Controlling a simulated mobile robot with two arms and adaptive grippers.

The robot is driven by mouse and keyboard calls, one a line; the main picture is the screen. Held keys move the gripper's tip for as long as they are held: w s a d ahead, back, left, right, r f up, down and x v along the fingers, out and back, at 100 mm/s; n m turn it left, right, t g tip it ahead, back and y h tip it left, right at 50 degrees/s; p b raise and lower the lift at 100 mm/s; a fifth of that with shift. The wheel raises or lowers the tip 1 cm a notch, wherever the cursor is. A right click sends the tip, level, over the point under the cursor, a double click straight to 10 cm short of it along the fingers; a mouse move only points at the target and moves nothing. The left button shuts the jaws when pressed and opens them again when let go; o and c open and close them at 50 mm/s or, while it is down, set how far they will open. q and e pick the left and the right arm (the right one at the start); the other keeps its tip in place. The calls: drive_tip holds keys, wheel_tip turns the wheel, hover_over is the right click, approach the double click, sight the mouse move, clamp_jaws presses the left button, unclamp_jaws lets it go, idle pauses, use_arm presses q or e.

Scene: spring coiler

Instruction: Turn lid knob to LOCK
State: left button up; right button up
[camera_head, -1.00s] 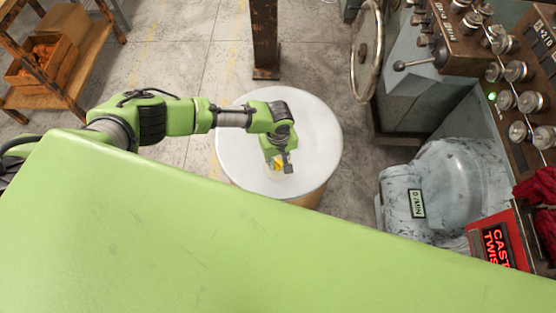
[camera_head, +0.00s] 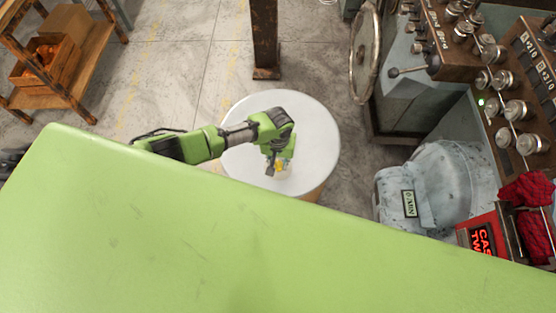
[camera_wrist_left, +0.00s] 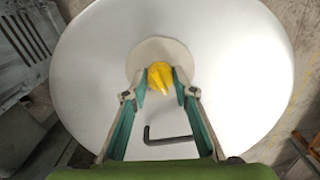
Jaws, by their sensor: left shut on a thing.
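A round white lid (camera_head: 316,128) tops a drum in the middle of the head view. Its yellow knob (camera_wrist_left: 161,76) sits on a pale disc (camera_wrist_left: 150,52) in the left wrist view. My left gripper (camera_wrist_left: 161,84) has its two fingers on either side of the knob and is shut on it. In the head view my left gripper (camera_head: 277,168) is over the lid and hides most of the knob. A dark L-shaped mark or bar (camera_wrist_left: 168,138) shows on the lid between the fingers. I cannot read any LOCK marking. My right gripper is not in view.
A grey machine (camera_head: 440,185) and a panel with several knobs (camera_head: 513,108) stand to the right, with a handwheel (camera_head: 364,55) behind. A rusty post (camera_head: 265,40) stands behind the drum. A wooden shelf (camera_head: 60,90) is at upper left.

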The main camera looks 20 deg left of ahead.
sight(278, 163)
use_arm(q)
drive_tip(key=m, duration=0.6)
drive_tip(key=shift+m, duration=0.3)
drive_tip(key=m, duration=0.5)
drive_tip(key=shift+m, duration=0.3)
drive_tip(key=o, duration=1.1)
wheel_tip(278, 163, up, 12)
drive_tip(key=shift+r, duration=0.1)
idle(0.4)
